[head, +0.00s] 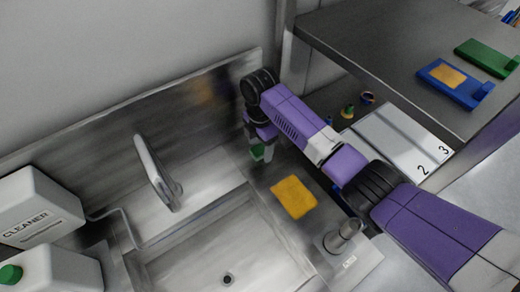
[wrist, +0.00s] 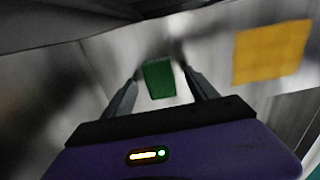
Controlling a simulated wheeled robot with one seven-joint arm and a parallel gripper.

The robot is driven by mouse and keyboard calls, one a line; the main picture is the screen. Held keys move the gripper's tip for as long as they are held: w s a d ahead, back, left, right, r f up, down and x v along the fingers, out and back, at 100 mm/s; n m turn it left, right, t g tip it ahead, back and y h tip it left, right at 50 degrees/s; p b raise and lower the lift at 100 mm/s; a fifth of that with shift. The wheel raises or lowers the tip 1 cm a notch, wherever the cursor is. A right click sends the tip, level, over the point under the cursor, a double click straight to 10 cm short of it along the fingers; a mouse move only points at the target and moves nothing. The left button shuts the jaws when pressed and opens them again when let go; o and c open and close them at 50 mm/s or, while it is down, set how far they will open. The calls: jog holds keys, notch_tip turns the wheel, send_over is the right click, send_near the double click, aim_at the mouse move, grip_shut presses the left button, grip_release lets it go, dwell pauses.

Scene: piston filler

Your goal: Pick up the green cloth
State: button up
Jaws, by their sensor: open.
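The green cloth (head: 257,152) lies on the steel counter to the right of the sink, partly hidden by my gripper in the head view. In the wrist view the green cloth (wrist: 159,79) is a small dark green rectangle showing between my fingertips and slightly beyond them. My gripper (wrist: 153,78) is open and empty, with one finger on each side of the cloth in the picture. In the head view my gripper (head: 257,150) points down over the cloth. I cannot tell whether the fingers touch the cloth.
A yellow cloth (head: 294,197) lies on the counter to the right, also in the wrist view (wrist: 272,52). A faucet (head: 157,172) and sink basin (head: 225,245) are to the left. A metal fitting (head: 342,238) stands at the front right. A raised shelf (head: 385,50) is at right.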

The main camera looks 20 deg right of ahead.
aim_at(260, 149)
jog(key=c, duration=1.4)
jog(key=shift+c, duration=0.2)
jog(key=shift+r, duration=0.1)
notch_tip(260, 149, up, 20)
jog(key=p, duration=0.2)
jog(key=shift+p, duration=0.3)
